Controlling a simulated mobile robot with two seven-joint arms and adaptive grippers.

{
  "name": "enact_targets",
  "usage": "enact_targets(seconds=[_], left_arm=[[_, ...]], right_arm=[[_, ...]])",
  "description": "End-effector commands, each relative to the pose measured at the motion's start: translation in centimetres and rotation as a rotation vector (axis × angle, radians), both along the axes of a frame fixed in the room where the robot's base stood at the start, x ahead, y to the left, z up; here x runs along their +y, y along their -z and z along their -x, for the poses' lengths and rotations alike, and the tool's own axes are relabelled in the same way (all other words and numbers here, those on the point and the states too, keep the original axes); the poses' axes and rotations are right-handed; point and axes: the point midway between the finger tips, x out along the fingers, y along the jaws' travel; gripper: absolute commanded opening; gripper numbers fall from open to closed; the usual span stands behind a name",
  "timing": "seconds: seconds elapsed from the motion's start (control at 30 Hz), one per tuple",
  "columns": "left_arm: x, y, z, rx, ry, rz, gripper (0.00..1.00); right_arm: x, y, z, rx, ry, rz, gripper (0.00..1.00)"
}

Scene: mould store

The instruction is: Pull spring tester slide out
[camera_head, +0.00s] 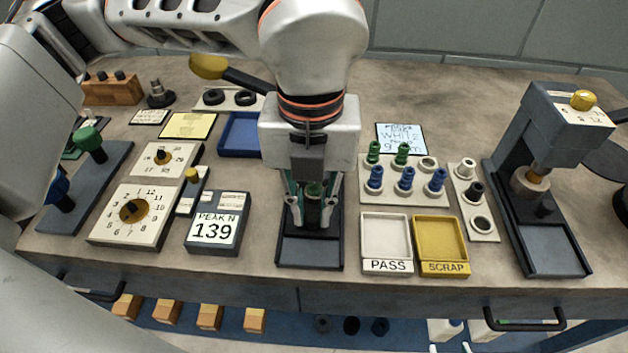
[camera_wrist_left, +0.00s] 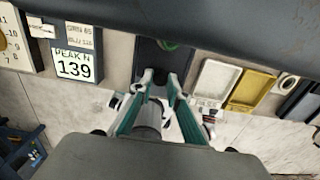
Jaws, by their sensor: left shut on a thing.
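The spring tester is mostly hidden behind my left arm. Its dark slide tray (camera_head: 310,252) shows at the bench front and also in the wrist view (camera_wrist_left: 147,62). My left gripper (camera_head: 313,222) points down over the tray. Its fingers are closed around a dark upright post on the slide, largely covered by the fingers. A green-topped spring part (camera_head: 315,188) shows just behind the fingertips; the wrist view shows green there too (camera_wrist_left: 170,45). The wrist view shows the gripper (camera_wrist_left: 160,82) at the tray's near end. My right gripper is not in view.
The display (camera_head: 214,232) reading 139 stands left of the slide. The PASS tray (camera_head: 387,265) and SCRAP tray (camera_head: 446,268) lie to the right, near a rack (camera_head: 399,192) of green and blue springs. A dark press (camera_head: 560,130) stands farther right. A drawer handle (camera_head: 517,325) is below.

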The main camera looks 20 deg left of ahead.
Motion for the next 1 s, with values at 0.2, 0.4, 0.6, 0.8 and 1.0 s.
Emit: enact_targets(seconds=[0.2,0.4,0.6,0.8,1.0], left_arm=[[-0.3,0.0,1.0,0.002,0.003,-0.002,0.01],[-0.5,0.0,1.9,0.001,0.003,-0.001,0.01],[-0.8,0.0,2.8,0.001,0.002,-0.001,0.01],[-1.0,0.1,3.5,0.001,0.002,-0.001,0.01],[-1.1,0.1,3.7,0.002,0.001,0.000,0.01]], right_arm=[[0.0,-0.3,-0.1,-0.004,0.000,0.000,0.40],[0.0,-0.5,0.0,-0.003,0.001,-0.001,0.40],[0.2,-0.6,0.1,-0.002,0.006,-0.006,0.40],[0.2,-0.8,0.0,-0.005,0.008,-0.009,0.40],[0.2,-0.9,-0.1,-0.007,0.007,-0.009,0.40]])
